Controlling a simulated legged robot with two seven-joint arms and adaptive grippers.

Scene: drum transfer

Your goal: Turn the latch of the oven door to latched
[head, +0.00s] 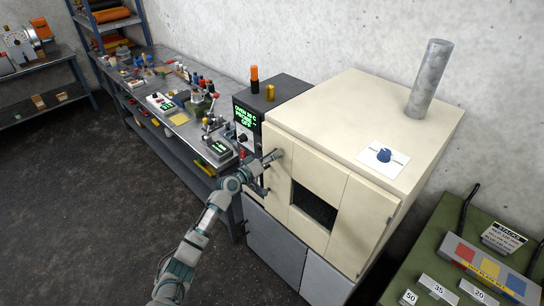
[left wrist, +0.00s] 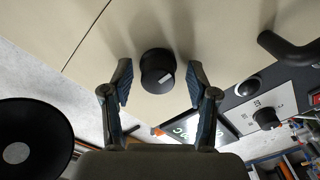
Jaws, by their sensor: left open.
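The cream oven (head: 340,105) stands right of centre in the head view, with its door (head: 357,205) and dark window (head: 313,207) facing front. My left gripper (head: 267,172) is at the left part of the oven front, with its jaws apart. In the left wrist view, a round black knob (left wrist: 157,68) on the cream face lies between the open fingers (left wrist: 160,82), with gaps on both sides. A bent black handle (left wrist: 290,48) shows at upper right. I cannot tell which part is the latch or how it is turned. My right gripper is out of view.
A control box with a green display (head: 246,118) stands left of the oven. A cluttered workbench (head: 185,125) runs along the wall. A green cabinet (head: 440,262) stands at lower right. The dark floor (head: 90,200) at left is clear.

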